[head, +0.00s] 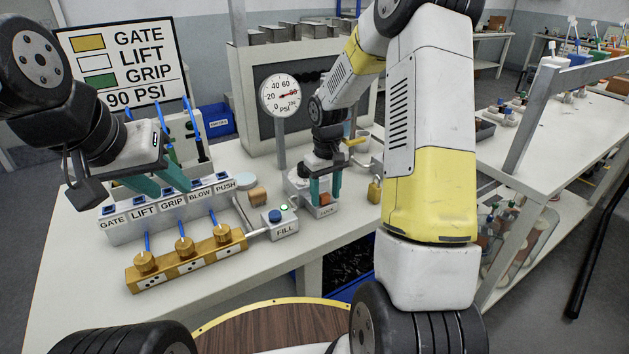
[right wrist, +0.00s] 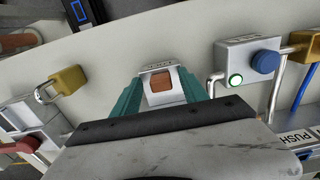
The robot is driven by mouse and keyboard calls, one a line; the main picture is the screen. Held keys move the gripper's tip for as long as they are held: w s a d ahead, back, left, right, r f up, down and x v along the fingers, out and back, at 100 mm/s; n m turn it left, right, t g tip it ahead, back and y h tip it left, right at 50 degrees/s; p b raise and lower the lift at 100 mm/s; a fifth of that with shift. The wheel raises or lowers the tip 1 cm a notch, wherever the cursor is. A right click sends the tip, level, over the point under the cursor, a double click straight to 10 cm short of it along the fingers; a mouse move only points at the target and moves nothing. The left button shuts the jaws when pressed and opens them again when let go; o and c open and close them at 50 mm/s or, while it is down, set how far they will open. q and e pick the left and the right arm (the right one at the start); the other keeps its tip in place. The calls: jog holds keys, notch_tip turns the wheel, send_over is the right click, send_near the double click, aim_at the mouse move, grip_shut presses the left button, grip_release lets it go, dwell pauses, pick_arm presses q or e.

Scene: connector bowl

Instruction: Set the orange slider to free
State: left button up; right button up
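The orange slider (head: 325,199) sits in a small grey housing (head: 327,211) whose front label seems to read LOCK. In the right wrist view the slider (right wrist: 162,83) shows as an orange-brown block in the housing's opening. My right gripper (head: 326,185) points down over it, with its teal fingers apart, one on each side of the slider. I cannot tell whether either finger touches it. My left gripper (head: 163,186) hangs with its teal fingers apart and empty above the row of labelled switches (head: 170,203).
A FILL box (head: 284,230) with a blue knob and a green light stands left of the housing. A yellow padlock (head: 375,191) is to its right. An orange manifold (head: 187,258) with blue-stemmed valves lies front left. A gauge (head: 281,92) stands behind.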

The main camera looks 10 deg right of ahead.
aim_at(325, 195)
notch_tip(325, 195, up, 7)
jog(key=shift+r, duration=0.45)
dwell(0.4)
jog(key=shift+r, duration=0.2)
jog(key=s+r+m+t, duration=0.1)
jog(key=s+r+t, duration=0.2)
jog(key=s+r, duration=0.75)
jog(key=s+a+r+m+t+y, duration=0.1)
jog(key=s+r, duration=0.1)
jog(key=s, duration=0.4)
jog(key=s+a+r+m+t+y, duration=0.1)
jog(key=s+r+t, duration=0.1)
jog(key=s, duration=0.5)
jog(key=shift+a+r, duration=0.3)
jog(key=shift+r, duration=0.25)
dwell(1.6)
